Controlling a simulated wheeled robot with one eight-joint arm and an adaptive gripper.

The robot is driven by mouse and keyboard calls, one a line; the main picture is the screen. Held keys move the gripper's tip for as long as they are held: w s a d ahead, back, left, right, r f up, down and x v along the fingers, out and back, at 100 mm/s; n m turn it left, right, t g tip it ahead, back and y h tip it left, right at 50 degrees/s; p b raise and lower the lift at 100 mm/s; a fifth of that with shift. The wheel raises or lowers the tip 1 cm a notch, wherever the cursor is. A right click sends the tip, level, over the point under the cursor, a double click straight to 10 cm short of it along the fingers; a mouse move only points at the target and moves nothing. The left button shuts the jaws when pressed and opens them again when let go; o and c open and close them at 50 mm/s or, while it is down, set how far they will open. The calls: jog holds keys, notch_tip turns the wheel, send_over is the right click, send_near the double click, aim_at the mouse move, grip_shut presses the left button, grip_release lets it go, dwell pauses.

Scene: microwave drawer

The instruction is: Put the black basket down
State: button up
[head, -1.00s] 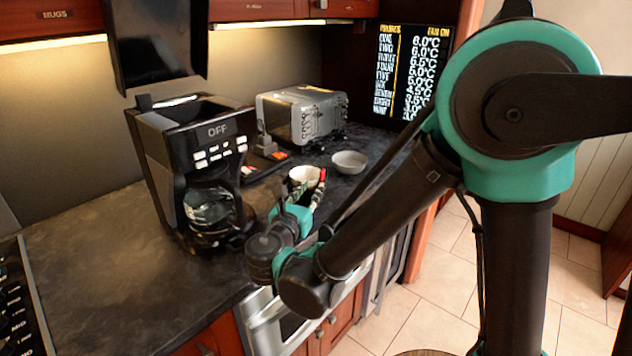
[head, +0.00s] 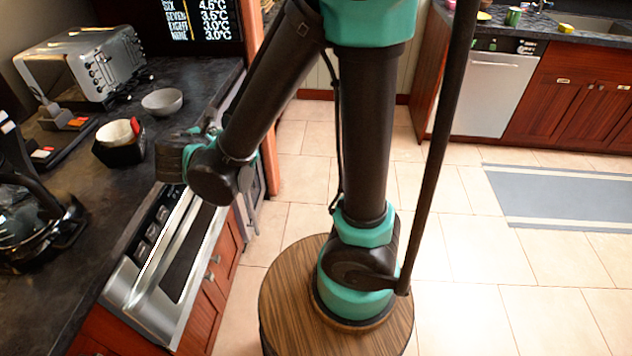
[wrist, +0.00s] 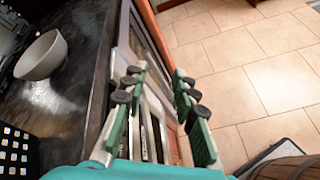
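The black basket (head: 120,150) stands upright on the dark counter in the head view, with a pale bowl and something red in it. Its perforated black side also shows at the lower left of the wrist view (wrist: 16,152). My gripper (wrist: 158,78) is open and empty, its green fingers apart over the counter's front edge. It is to the right of the basket and apart from it. In the head view the fingers are mostly hidden behind my wrist.
A grey bowl (head: 162,102) sits behind the basket. A toaster (head: 85,65) and a coffee maker (head: 40,215) stand on the counter. An open-looking microwave drawer (head: 165,250) is below the counter edge.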

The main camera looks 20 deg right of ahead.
jog(key=s+d+f+m+g, duration=0.1)
jog(key=d+f+m+g, duration=0.15)
jog(key=d+m, duration=0.35)
jog(key=s+d+f+m+g, duration=0.2)
jog(key=d+f+m, duration=0.15)
jog(key=d, duration=0.55)
jog(key=s+d+f+m+g+y, duration=0.3)
jog(key=s+d+m, duration=0.4)
jog(key=m, duration=0.8)
notch_tip(320, 180, down, 2)
jog(key=s+y, duration=0.1)
jog(key=s, duration=0.1)
jog(key=shift+s+d+m, duration=0.25)
jog(key=shift+s+m, duration=0.1)
jog(key=shift+f, duration=0.1)
